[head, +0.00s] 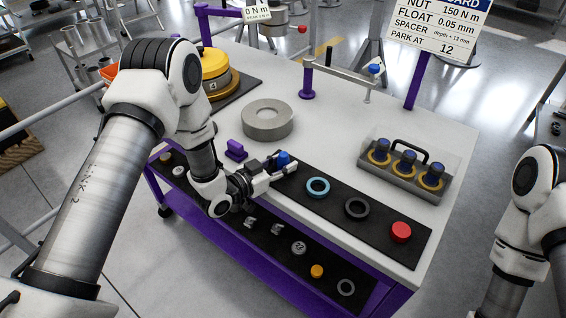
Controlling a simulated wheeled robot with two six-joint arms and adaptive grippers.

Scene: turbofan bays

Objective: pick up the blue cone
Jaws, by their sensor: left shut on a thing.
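The blue cone (283,158) shows as a small blue piece between the fingers of my left gripper (284,167). The gripper is shut on it, above the black mat (330,212) near the front edge of the table. The fingers hide part of the cone, and I cannot tell whether it still touches the mat. My right arm shows at the right edge, but its gripper is out of the picture.
On the mat lie a light-blue ring (318,187), a black ring (356,208) and a red round piece (401,232). A grey ring (267,119) and a purple block (235,150) stand behind. A carrier (403,187) stands right. A lower shelf (268,238) holds small parts.

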